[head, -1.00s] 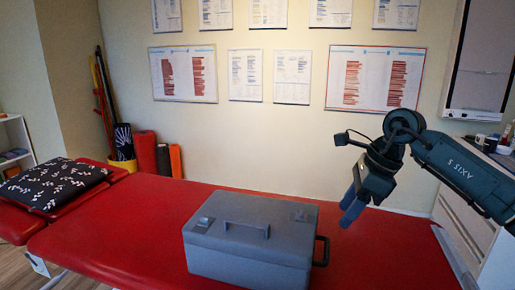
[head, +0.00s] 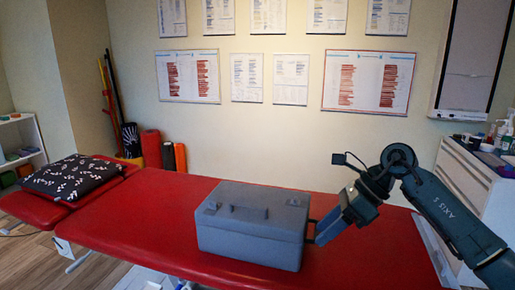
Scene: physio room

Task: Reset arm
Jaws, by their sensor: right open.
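My right gripper (head: 329,228) comes in from the right in the head view. Its blue fingers point down and left, close beside the right end of a grey case (head: 250,228). They overlap the case's dark side handle (head: 310,229) in the picture, and I cannot tell whether they touch it. The gripper is open, and nothing shows held in it. The case is closed and lies on the red treatment table (head: 160,213). My left gripper is not in view.
A black patterned pillow (head: 72,177) lies at the table's left end. A white cabinet (head: 468,180) with bottles stands at the right, near my right arm. Rolled mats (head: 151,149) stand by the back wall. The table is clear left of the case.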

